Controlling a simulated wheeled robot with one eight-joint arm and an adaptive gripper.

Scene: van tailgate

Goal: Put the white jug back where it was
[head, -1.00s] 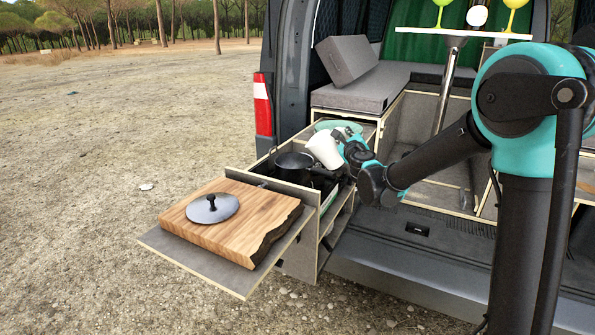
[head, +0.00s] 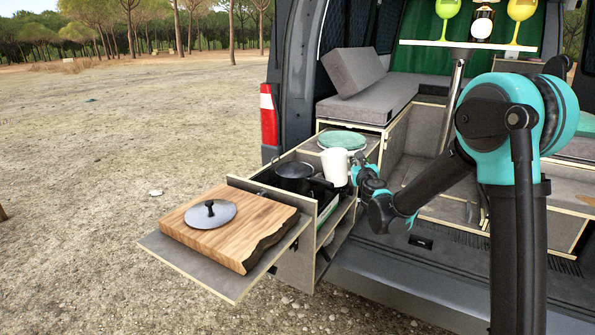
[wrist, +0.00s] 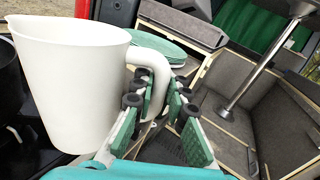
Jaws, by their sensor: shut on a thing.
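The white jug (head: 336,167) is upright over the right part of the pull-out kitchen drawer, beside the dark pot. My gripper (head: 360,170) is to the right of the jug and shut on its handle. In the wrist view the jug (wrist: 68,85) fills the left side, and the gripper fingers (wrist: 152,112) close around the lower part of its handle. Whether the jug's base touches the surface under it is hidden.
A dark pot (head: 294,172) stands left of the jug. Green plates (head: 341,140) are stacked behind it. A wooden board (head: 225,228) with a grey lid (head: 210,213) lies on the front shelf. A raised white table (head: 470,47) holds glasses and a bottle.

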